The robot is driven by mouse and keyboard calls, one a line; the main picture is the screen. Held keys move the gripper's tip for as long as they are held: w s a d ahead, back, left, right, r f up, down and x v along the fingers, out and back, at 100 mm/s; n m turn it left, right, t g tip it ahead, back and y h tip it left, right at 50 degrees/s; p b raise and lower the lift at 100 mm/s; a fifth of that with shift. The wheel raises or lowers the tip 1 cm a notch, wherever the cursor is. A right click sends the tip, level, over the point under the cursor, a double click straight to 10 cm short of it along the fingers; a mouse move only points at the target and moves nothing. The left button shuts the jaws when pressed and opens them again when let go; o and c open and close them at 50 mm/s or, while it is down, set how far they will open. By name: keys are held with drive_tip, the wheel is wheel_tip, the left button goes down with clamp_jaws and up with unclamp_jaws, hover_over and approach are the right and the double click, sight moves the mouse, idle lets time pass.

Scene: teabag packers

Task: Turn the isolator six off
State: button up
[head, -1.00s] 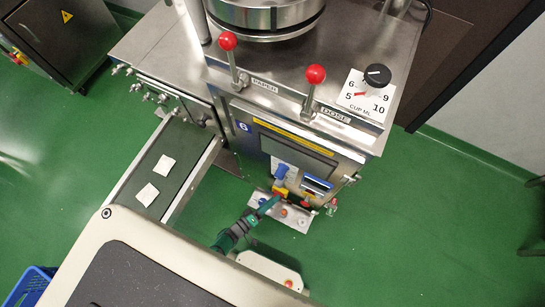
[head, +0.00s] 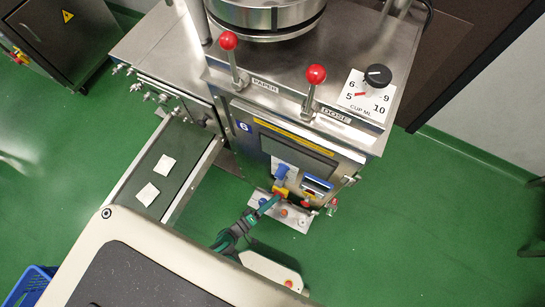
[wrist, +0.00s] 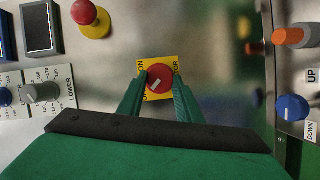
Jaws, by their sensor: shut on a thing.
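The isolator is a red round knob (wrist: 159,78) with a white mark, on a yellow plate (wrist: 172,63) with ON lettering, in the middle of the wrist view. The white mark lies slanted. My gripper (wrist: 159,92) has one green finger on each side of the knob and is shut on it. In the head view the yellow plate (head: 281,191) shows low on the front of the machine with the blue 6 label (head: 243,127), and my gripper (head: 272,201) reaches it from the lower left. The knob is hard to make out there.
A red and yellow push button (wrist: 90,15), a grey knob (wrist: 42,92) and a small screen (wrist: 42,27) lie left of the isolator. Orange (wrist: 290,36) and blue (wrist: 292,107) controls stand at right. A conveyor (head: 165,165) with two teabags runs left of the machine.

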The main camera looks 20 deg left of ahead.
drive_tip(key=o, duration=1)
drive_tip(key=shift+o, duration=0.2)
drive_tip(key=v, duration=1.1)
drive_tip(key=shift+w+r, duration=0.1)
drive_tip(key=s+d+r+m+y, duration=0.1)
drive_tip(key=d+r, duration=0.4)
drive_tip(key=r, duration=0.9)
drive_tip(key=s+d+r+m+y, duration=0.1)
drive_tip(key=d+r+m+y, duration=0.2)
drive_tip(key=r, duration=1.1)
drive_tip(key=s+d+r+m+y, duration=0.1)
drive_tip(key=d+r+m+y, duration=0.2)
drive_tip(key=r, duration=1.2)
drive_tip(key=d+m, duration=0.3)
drive_tip(key=d, duration=0.2)
drive_tip(key=shift+m, duration=0.3)
